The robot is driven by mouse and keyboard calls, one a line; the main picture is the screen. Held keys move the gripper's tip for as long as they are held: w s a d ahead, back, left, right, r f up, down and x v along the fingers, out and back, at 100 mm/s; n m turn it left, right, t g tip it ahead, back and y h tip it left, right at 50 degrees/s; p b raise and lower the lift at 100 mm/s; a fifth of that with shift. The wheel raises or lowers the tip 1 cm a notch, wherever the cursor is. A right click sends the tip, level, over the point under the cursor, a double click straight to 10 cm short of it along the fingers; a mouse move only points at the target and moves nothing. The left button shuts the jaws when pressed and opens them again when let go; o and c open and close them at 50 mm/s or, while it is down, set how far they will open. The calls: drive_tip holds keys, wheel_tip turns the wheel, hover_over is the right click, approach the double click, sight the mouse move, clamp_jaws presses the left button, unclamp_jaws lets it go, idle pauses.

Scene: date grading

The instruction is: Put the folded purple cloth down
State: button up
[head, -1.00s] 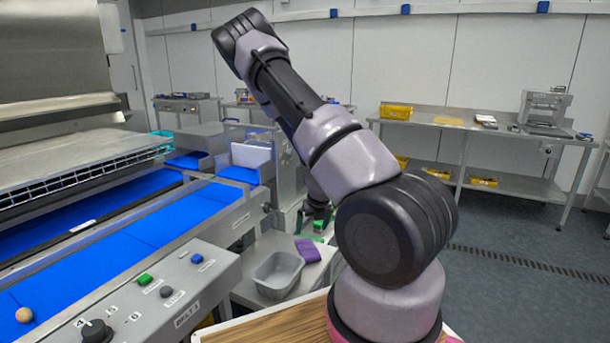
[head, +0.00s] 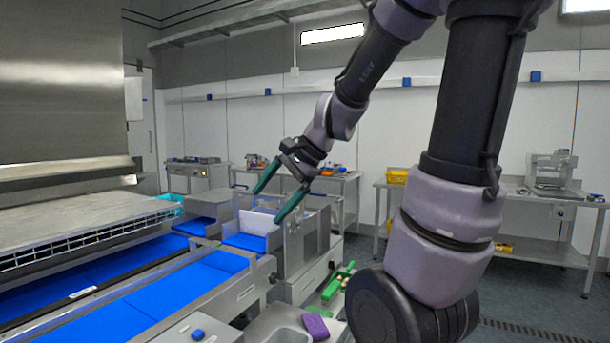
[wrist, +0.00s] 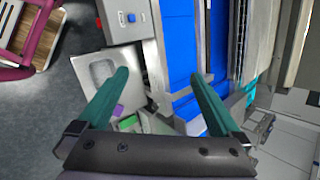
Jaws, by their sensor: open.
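The folded purple cloth (head: 316,326) lies on the steel side table beside the grey basin, near the bottom of the head view. In the wrist view a small part of the purple cloth (wrist: 118,110) shows beside the left finger. My gripper (head: 272,207) is open and empty, with its green fingers spread. It is raised well above the cloth, over the end of the blue belt, and apart from it. It also shows in the wrist view (wrist: 163,84), with nothing between the fingers.
The grey basin (head: 272,336) stands next to the cloth. A green object (head: 335,284) lies behind the cloth. The blue conveyor belt (head: 165,300) runs along the left, with a steel machine housing (head: 60,90) above. A steel bench (head: 540,193) with yellow bins stands at the back right.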

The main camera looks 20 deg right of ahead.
drive_tip(key=s+d+r+n+t+h, duration=0.2)
drive_tip(key=s+d+r+n+h, duration=0.1)
drive_tip(key=s+r+n, duration=0.3)
drive_tip(key=s+n+h, duration=0.1)
drive_tip(key=s+n, duration=0.1)
drive_tip(key=s, duration=0.1)
drive_tip(key=shift+s+d+r+n, duration=0.3)
drive_tip(key=shift+s+d, duration=0.05)
drive_tip(key=shift+s, duration=0.05)
idle(0.7)
